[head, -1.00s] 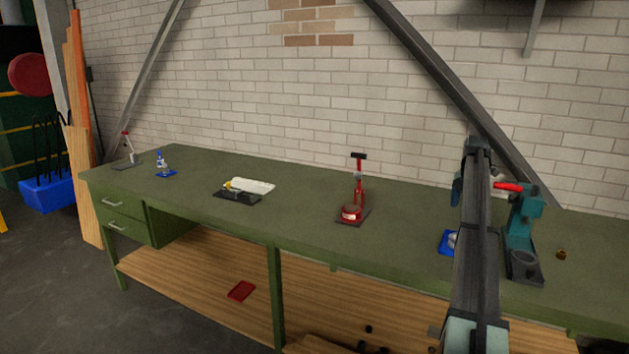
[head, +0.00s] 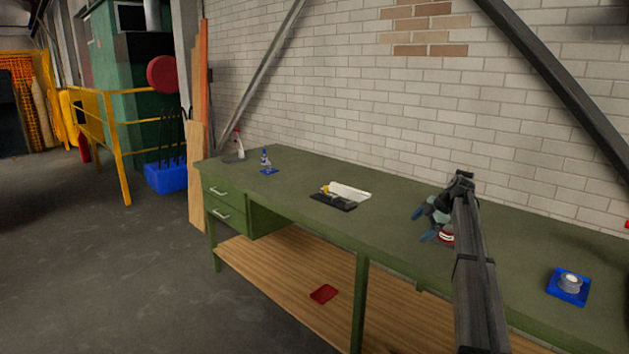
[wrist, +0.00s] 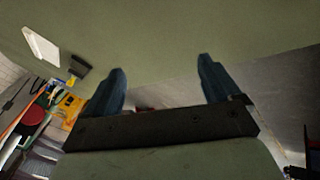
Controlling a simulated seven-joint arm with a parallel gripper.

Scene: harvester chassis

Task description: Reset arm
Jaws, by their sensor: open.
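My arm (head: 468,258) reaches out over the green workbench (head: 300,183) on the right side of the head view. My gripper (head: 422,225) is at its far end, above the bench top and pointing left. Its two blue fingers are spread apart with nothing between them. They also show in the wrist view, where the gap of my gripper (wrist: 161,66) is empty. The red device (head: 446,237) on the bench is mostly hidden behind my gripper and arm. I cannot tell how far the gripper is from it.
A black tray (head: 345,207) with a white item, a blue stand (head: 268,169) and a spray bottle (head: 239,148) stand farther left. A blue tray (head: 558,293) with a round roll is on the right. A brick wall (head: 340,100) rises behind.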

